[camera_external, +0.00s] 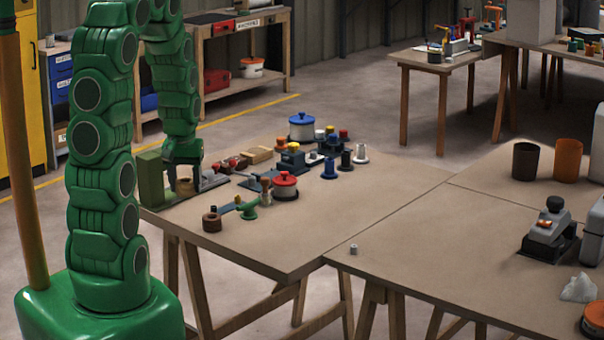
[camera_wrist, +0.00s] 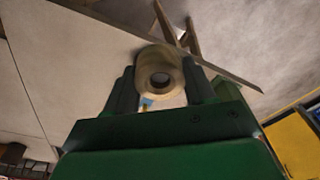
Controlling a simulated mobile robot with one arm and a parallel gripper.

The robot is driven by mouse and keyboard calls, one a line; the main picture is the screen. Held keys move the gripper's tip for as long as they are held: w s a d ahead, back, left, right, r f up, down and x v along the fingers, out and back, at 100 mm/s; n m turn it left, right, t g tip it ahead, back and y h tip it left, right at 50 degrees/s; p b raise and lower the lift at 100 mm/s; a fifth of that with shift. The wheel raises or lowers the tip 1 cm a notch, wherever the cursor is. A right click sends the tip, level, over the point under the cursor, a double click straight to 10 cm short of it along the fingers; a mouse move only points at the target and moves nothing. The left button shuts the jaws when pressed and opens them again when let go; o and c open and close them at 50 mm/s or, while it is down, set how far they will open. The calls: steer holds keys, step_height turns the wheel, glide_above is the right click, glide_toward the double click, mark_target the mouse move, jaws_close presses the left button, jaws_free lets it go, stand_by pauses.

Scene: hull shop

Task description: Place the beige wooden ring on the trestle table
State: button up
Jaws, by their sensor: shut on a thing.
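The beige wooden ring (camera_wrist: 160,57) sits between the two fingers of my gripper (camera_wrist: 163,80) in the wrist view, its hole facing the camera. My gripper (camera_external: 184,175) is shut on it. In the external view the ring (camera_external: 185,187) is small and partly hidden at the fingertips, low by the left end of the trestle table (camera_external: 330,220). I cannot tell whether the ring touches anything below it. The tabletop also shows in the wrist view (camera_wrist: 60,60).
A green block (camera_external: 151,178) stands left of my gripper. Several spools, pots and a red-lidded pot (camera_external: 285,186) crowd the table's left part; a brown ring-like piece (camera_external: 211,222) lies near its front edge. The table's middle is mostly clear. A grey device (camera_external: 548,230) stands at right.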

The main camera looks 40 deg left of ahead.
steer(key=w+d+m, duration=0.7)
steer(key=w+d, duration=0.5)
steer(key=w, duration=0.2)
steer(key=w+d+m+h, duration=0.1)
steer(key=w+d+m, duration=0.4)
steer(key=d, duration=0.6)
steer(key=w+d+m+h, duration=0.1)
steer(key=w+d+m, duration=0.35)
steer(key=d, duration=0.65)
glide_above(398, 233)
steer(key=s, duration=0.1)
steer(key=f, duration=0.8)
steer(key=shift+a+f, duration=0.25)
steer(key=shift+f, duration=0.05)
steer(key=shift+w+d+f, duration=0.1)
steer(key=shift+w+f, duration=0.35)
steer(key=shift+f, duration=1.7)
steer(key=shift+f, duration=0.1)
steer(key=o, duration=1)
